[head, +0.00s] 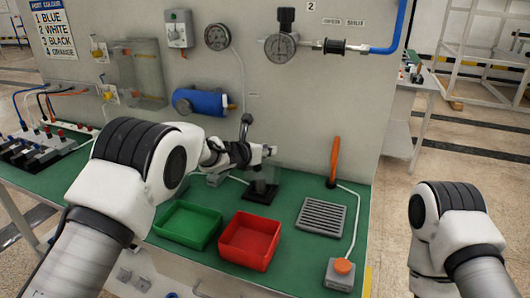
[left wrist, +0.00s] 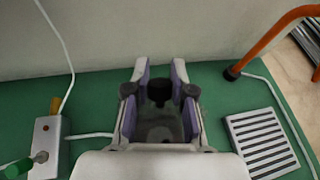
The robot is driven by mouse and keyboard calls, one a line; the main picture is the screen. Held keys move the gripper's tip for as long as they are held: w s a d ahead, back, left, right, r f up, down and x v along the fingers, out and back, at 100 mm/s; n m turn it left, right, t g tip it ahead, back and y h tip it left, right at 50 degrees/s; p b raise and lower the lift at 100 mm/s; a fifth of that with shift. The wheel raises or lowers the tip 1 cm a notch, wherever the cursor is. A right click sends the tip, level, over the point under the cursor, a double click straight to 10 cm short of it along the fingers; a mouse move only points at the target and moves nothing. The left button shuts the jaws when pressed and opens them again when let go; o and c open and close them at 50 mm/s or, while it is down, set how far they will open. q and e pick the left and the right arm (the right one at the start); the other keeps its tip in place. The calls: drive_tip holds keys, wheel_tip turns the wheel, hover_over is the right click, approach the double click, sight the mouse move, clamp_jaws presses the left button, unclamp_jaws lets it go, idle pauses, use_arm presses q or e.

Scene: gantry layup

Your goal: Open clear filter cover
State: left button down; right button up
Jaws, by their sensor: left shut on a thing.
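The clear filter cover (head: 264,174) is a see-through piece standing on a black base (head: 260,193) on the green bench. My left gripper (head: 268,151) is at its top, in front of the panel. In the left wrist view, the fingers of my left gripper (left wrist: 160,78) stand on both sides of the dark, see-through cover (left wrist: 160,122) and are shut on it. A black round part (left wrist: 159,91) shows between the fingers. The gripper hides part of the cover, and I cannot tell whether it is lifted. My right gripper is outside the view.
A green tray (head: 187,242) and a red tray (head: 249,262) stand on the front of the bench. A grey slotted plate (head: 321,216), an orange handle (head: 335,157) and an orange button box (head: 342,270) are on the right. Gauges and a blue cylinder (head: 201,102) are on the panel behind.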

use_arm(q)
drive_tip(key=c, duration=1.2)
unclamp_jaws()
drive_tip(key=shift+o, duration=1.1)
drive_tip(key=shift+w+f, duration=0.1)
drive_tip(key=shift+w, duration=0.1)
drive_tip(key=v, duration=1.2)
drive_tip(key=shift+d, duration=0.1)
